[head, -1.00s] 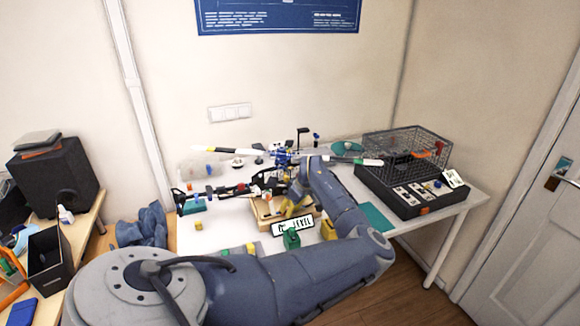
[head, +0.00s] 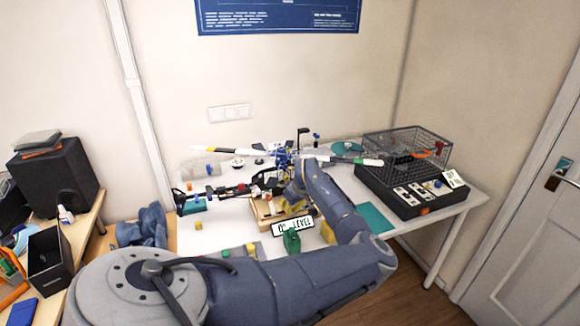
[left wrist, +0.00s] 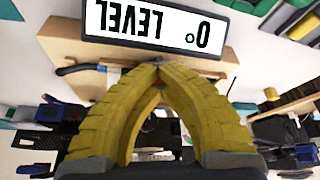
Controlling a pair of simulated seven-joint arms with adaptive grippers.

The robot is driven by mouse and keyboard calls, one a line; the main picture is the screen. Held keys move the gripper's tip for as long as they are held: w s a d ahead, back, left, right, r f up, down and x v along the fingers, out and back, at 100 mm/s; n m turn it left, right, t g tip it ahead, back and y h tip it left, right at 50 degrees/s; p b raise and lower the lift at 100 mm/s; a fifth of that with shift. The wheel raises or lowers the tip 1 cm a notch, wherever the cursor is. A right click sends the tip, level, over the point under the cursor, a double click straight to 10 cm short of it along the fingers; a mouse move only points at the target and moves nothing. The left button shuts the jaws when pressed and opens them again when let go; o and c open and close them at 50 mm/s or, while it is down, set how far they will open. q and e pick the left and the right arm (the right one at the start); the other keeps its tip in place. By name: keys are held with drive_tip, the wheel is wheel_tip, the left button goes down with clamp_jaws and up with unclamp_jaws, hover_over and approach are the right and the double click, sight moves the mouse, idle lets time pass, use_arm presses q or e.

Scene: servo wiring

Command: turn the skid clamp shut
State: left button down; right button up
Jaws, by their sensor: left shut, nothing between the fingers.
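The model helicopter (head: 285,158) stands on the table with a wooden stand (head: 262,214) under it. The stand also shows in the left wrist view (left wrist: 215,62). A dark lever-like bar (left wrist: 82,68) sticks out at the stand's left end there; I cannot tell whether it is the skid clamp's handle. My left gripper (left wrist: 158,66) has its yellow fingertips together and empty, pointing at the stand near the white "0° LEVEL" placard (left wrist: 155,22). In the head view the gripper (head: 291,200) is partly hidden by my arm. My right gripper is not in view.
A black case (head: 400,200) with a wire basket (head: 405,150) stands on the table's right. A green object (head: 291,241) and a yellow block (head: 199,225) lie near the front. A teal mat (head: 374,217) lies right of my arm.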

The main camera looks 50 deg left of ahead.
sight(290, 231)
use_arm(q)
drive_tip(key=m+t, duration=0.1)
drive_tip(key=m, duration=0.2)
drive_tip(key=shift+s, duration=0.15)
drive_tip(key=shift+m+t+h, duration=0.5)
drive_tip(key=shift+m+t, duration=0.3)
drive_tip(key=shift+m, duration=1.3)
drive_tip(key=shift+f, duration=0.1)
drive_tip(key=c, duration=2.1)
unclamp_jaws()
drive_tip(key=o, duration=0.8)
drive_tip(key=shift+r, duration=0.35)
drive_tip(key=s+d, duration=0.2)
drive_tip(key=d, duration=0.1)
drive_tip(key=s+d, duration=0.5)
drive_tip(key=d, duration=0.1)
drive_tip(key=shift+s+d+r, duration=0.25)
drive_tip(key=shift+s+d, duration=0.1)
drive_tip(key=shift+s, duration=0.05)
